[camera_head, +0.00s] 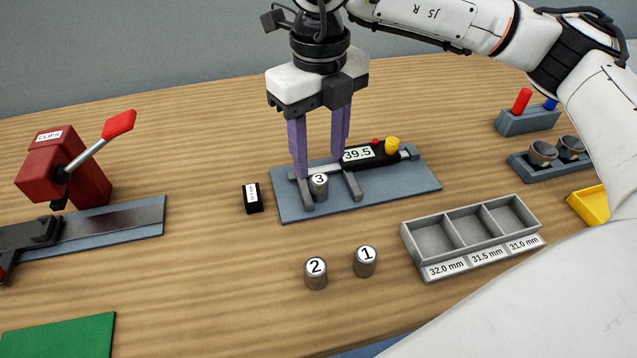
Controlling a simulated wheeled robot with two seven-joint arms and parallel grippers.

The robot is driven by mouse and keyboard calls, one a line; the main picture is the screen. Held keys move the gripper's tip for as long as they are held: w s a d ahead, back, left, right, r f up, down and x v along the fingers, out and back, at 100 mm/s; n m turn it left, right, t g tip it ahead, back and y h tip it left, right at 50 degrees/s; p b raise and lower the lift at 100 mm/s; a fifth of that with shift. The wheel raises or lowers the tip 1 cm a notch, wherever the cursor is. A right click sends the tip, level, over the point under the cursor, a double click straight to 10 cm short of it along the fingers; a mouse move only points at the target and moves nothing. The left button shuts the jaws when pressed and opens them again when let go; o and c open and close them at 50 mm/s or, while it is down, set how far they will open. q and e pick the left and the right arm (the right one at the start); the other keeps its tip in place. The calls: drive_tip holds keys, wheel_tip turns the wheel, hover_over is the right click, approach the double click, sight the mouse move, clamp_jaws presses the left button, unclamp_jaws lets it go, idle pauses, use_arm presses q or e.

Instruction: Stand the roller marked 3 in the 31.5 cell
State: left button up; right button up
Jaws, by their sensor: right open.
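The roller marked 3 (320,189) stands upright on the blue-grey mat (395,197), between the jaws of the caliper (370,155), whose display reads 39.5. My right gripper (323,165) is open, its purple fingers pointing down at the roller; I cannot tell whether they touch it. Rollers marked 2 (316,274) and 1 (365,262) stand upright on the table in front. The grey tray (408,243) has three empty cells labelled 32.0, 31.5 and 31.0 mm; the 31.5 cell (472,228) is the middle one. My left gripper is out of view.
A small black labelled block (253,197) stands left of the mat. A red device (75,175) with a lever is at the left, a green mat (62,337) at front left. Holders with pens (527,121) and cups (545,152) and a yellow bin (588,205) are at the right.

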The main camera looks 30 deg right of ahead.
sight(320, 180)
drive_tip(key=shift+w+d+f+p, duration=0.1)
drive_tip(key=shift+f+p, duration=0.25)
drive_tip(key=shift+f, duration=2.45)
clamp_jaws()
